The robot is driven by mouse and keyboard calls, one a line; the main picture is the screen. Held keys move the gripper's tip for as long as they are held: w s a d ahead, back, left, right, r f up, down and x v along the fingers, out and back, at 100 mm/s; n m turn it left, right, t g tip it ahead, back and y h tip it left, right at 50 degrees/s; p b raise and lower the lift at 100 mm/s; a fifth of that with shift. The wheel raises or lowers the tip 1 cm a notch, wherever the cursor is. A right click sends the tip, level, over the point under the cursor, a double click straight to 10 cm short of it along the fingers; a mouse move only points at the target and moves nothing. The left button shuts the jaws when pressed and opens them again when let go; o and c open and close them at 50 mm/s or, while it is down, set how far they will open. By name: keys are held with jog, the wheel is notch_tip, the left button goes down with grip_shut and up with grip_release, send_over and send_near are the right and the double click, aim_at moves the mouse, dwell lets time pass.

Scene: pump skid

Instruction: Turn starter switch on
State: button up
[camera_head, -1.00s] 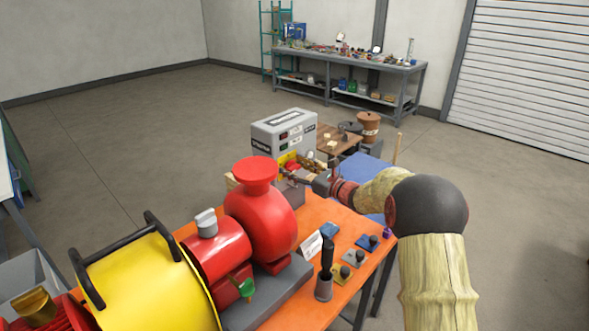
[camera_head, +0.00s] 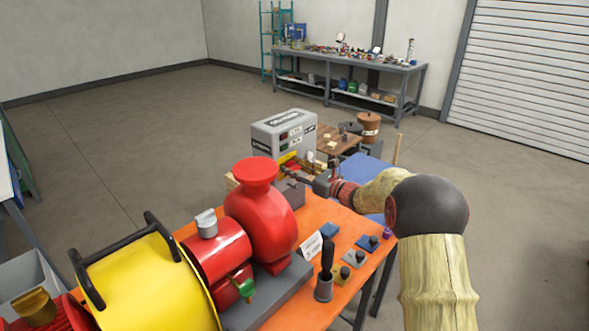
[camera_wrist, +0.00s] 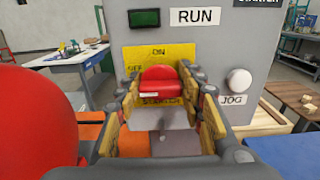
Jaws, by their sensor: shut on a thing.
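The starter box (camera_head: 285,135) is a grey cabinet behind the orange table. In the wrist view its yellow plate (camera_wrist: 150,53) reads ON at the top and OFF at the left, with a STARTER label low down. The red starter switch (camera_wrist: 160,80) sits in front of this plate. My gripper (camera_wrist: 161,90) has a finger on each side of the red switch and is shut on it. In the head view my gripper (camera_head: 300,177) is at the front of the box, and the switch is mostly hidden there. Its exact angle is hard to tell.
A green indicator (camera_wrist: 144,18) with a RUN label is above the plate. A white JOG button (camera_wrist: 239,81) is to the right. The red pump (camera_head: 262,220) stands close on the left. A black-handled lever (camera_head: 326,265) and several small knobs are on the orange table.

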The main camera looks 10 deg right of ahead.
jog(key=m+b, duration=0.2)
jog(key=m, duration=0.2)
jog(key=shift+w+d+f+m, duration=0.1)
jog(key=shift+m, duration=0.2)
jog(key=m, duration=0.4)
jog(key=shift+d+m, duration=0.1)
jog(key=shift+m, duration=0.2)
jog(key=m+p, duration=0.2)
jog(key=m, duration=0.2)
jog(key=shift+w+m, duration=0.1)
jog(key=shift+m, duration=0.2)
jog(key=shift+d+f+m+p, duration=0.15)
jog(key=shift+m+p, duration=0.8)
jog(key=shift+m, duration=1.15)
jog(key=shift+f, duration=0.1)
jog(key=o, duration=1.2)
